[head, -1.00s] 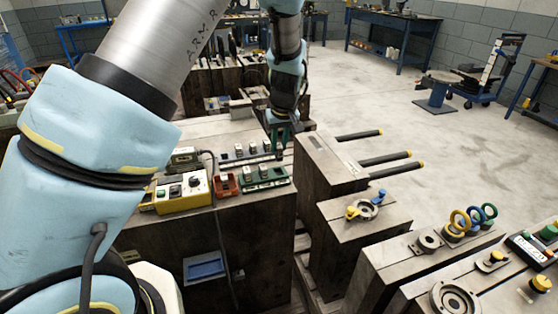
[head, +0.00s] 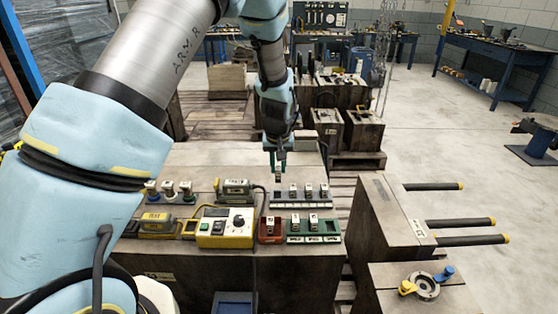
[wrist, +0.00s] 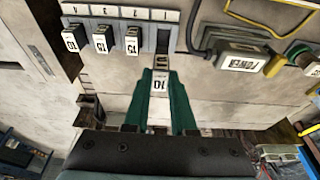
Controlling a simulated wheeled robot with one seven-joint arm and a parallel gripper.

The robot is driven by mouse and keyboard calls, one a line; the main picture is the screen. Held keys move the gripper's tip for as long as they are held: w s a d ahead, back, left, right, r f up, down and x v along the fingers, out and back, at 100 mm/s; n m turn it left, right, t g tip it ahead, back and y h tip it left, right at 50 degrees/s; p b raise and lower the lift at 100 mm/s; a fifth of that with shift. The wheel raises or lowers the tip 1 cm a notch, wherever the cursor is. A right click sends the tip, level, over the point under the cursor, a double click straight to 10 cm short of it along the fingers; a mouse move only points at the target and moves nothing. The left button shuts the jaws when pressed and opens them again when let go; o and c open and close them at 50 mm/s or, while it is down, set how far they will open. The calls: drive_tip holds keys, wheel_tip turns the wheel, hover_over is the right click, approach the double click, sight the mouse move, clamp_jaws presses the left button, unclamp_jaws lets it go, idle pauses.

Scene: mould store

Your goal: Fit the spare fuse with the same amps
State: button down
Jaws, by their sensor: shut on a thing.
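My gripper (head: 278,158) has green fingers shut on a fuse with a white label (wrist: 159,84). The label, upside down in the wrist view, seems to read 10. The fuse hangs above the bench beside the fuse rack (head: 318,206). The rack holds three fuses; in the wrist view their labels seem to read 10 (wrist: 69,41), 15 (wrist: 102,43) and 15 (wrist: 132,46). The end slot (wrist: 163,40) of the rack, nearest the held fuse, is empty. In front are a red holder (head: 268,238) and a green holder (head: 325,238), with pale fuses in them.
A yellow tester (head: 213,240) with a dial stands left of the red holder. A grey cabled box (head: 235,188) and several small coloured-base pieces (head: 168,190) stand further left. The bench top behind the rack is bare.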

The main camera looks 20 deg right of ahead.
sight(277, 182)
drive_tip(key=shift+w+a+f+b, duration=0.2)
drive_tip(key=shift+f+b, duration=0.25)
drive_tip(key=shift+f, duration=0.2)
drive_tip(key=shift+f+b, duration=1.35)
drive_tip(key=shift+f, duration=0.8)
drive_tip(key=shift+s+f+b, duration=0.1)
drive_tip(key=shift+f+b, duration=0.5)
drive_tip(key=shift+f, duration=0.3)
drive_tip(key=c, duration=0.7)
unclamp_jaws()
drive_tip(key=shift+o, duration=0.2)
drive_tip(key=shift+r+p, duration=2.5)
drive_tip(key=shift+r, duration=1.3)
